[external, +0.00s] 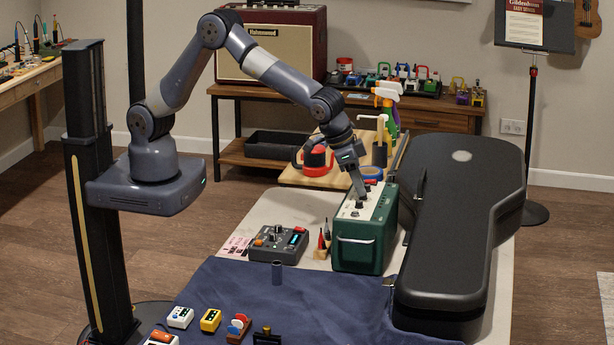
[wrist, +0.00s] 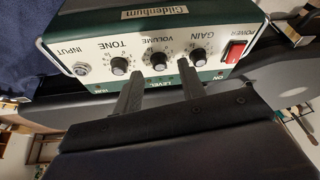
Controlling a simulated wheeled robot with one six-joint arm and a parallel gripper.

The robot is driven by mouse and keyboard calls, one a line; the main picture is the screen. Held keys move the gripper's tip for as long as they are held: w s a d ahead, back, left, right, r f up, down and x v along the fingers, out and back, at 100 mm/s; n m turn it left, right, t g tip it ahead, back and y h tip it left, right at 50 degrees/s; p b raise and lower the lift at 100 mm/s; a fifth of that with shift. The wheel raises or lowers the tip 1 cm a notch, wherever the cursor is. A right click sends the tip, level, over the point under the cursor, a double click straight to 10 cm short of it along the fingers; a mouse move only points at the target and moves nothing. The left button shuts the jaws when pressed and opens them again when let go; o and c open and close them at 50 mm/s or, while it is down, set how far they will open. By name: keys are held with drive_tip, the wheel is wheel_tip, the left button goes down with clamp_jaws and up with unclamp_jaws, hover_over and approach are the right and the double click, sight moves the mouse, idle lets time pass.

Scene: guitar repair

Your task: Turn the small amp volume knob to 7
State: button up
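The small amp is a dark green box (external: 358,247) with a pale top panel, on the table in the external view. In the wrist view its panel (wrist: 90,52) appears upside down. The volume knob (wrist: 159,60) is black and sits between the tone knob (wrist: 119,66) and the gain knob (wrist: 197,54). My gripper (wrist: 161,72) is open, with one finger to each side of the volume knob in the picture. I cannot tell whether the fingers touch it.
A red power switch (wrist: 234,51) sits beside the gain knob. A black guitar case (external: 455,220) lies close right of the amp. A grey pedal-like box (external: 278,244) and small tools (external: 323,243) stand to its left. A blue cloth (external: 330,305) covers the front.

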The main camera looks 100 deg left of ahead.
drive_tip(key=shift+w+f, duration=0.25)
drive_tip(key=shift+f, duration=0.45)
drive_tip(key=shift+c, duration=0.5)
clamp_jaws()
